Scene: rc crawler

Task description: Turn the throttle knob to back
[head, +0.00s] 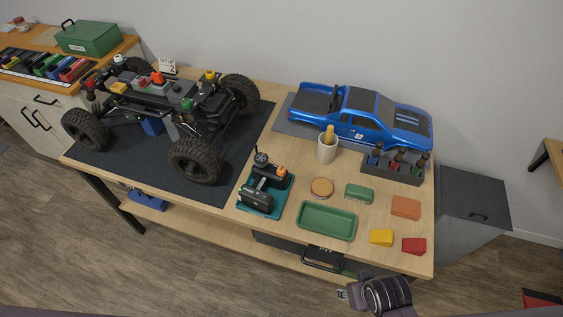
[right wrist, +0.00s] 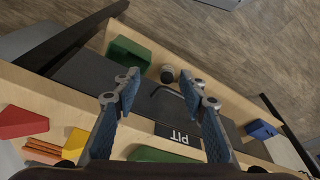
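A black radio controller (head: 258,195) lies on a teal mat (head: 285,206) near the table's middle front in the head view. It has a small wheel-like part (head: 261,158) at its top and an orange part (head: 281,175) at its right. I cannot tell which part is the throttle knob or how it is set. My right gripper (right wrist: 168,95) is open and empty in the right wrist view, over the front of the table by the PIT drawer (right wrist: 178,136). In the head view it is at the bottom right, well away from the controller. My left gripper is out of view.
A large-wheeled crawler chassis (head: 165,98) stands on a black mat (head: 105,165) at left. A blue truck body (head: 362,117) sits at the back right. A green tray (head: 327,232), a cup (head: 327,150), a bottle rack (head: 393,172) and coloured blocks crowd the right side.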

